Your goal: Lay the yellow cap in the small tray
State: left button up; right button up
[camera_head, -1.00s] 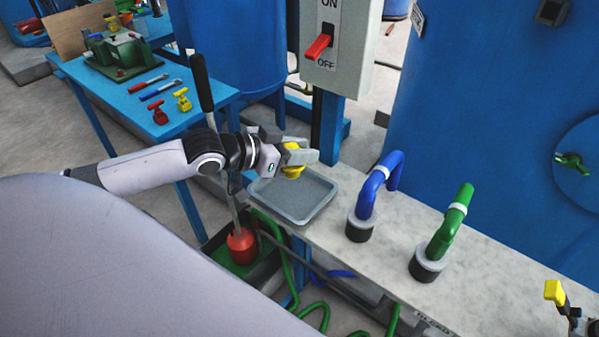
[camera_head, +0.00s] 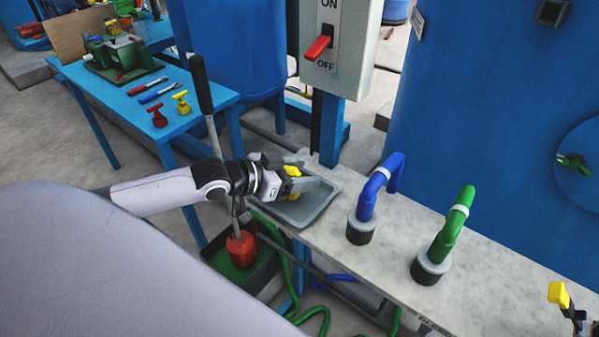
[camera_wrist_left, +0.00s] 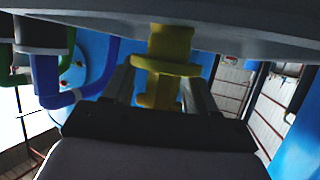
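The yellow cap (camera_head: 292,170) is between the fingers of my left gripper (camera_head: 302,186), which is low inside the small grey tray (camera_head: 322,206). In the left wrist view the cap (camera_wrist_left: 168,45) shows a wide end, a flange and a narrower handle between the two fingers (camera_wrist_left: 160,95). The fingers look closed around the handle. The cap's wide end faces the pale surface along the top of that view; I cannot tell if they touch. The gripper hides part of the cap and the tray's left side. My right gripper is not in view.
A blue bent pipe (camera_head: 367,203) and a green bent pipe (camera_head: 448,235) stand on the grey bench (camera_head: 480,285), right of the tray. A switch box (camera_head: 340,45) is behind it. A black lever (camera_head: 201,85) rises at left. A blue table (camera_head: 205,95) holds tools.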

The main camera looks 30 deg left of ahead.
pick_arm(q)
jog(key=shift+r, duration=0.2)
jog(key=shift+p+v, duration=0.65)
jog(key=shift+v, duration=2.5)
jog(key=shift+p+v, duration=0.55)
jog(key=shift+v, duration=0.75)
jog(key=shift+p+v, duration=0.8)
jog(key=shift+v, duration=0.7)
jog(key=s+d+f+n+y, duration=0.1)
jog(key=s+f, duration=0.2)
jog(key=f, duration=0.3)
jog(key=s+d+f+n+y, duration=0.1)
jog(key=s+f+y, duration=0.15)
jog(key=f, duration=0.35)
jog(key=s+d+f+g, duration=0.1)
jog(key=s+d+f, duration=0.1)
jog(key=d, duration=0.3)
jog(key=s+d+f+n, duration=0.1)
jog(key=d+f, duration=0.3)
jog(key=d, duration=0.2)
jog(key=shift+s+d+f+g, duration=0.35)
jog(key=shift+g, duration=0.05)
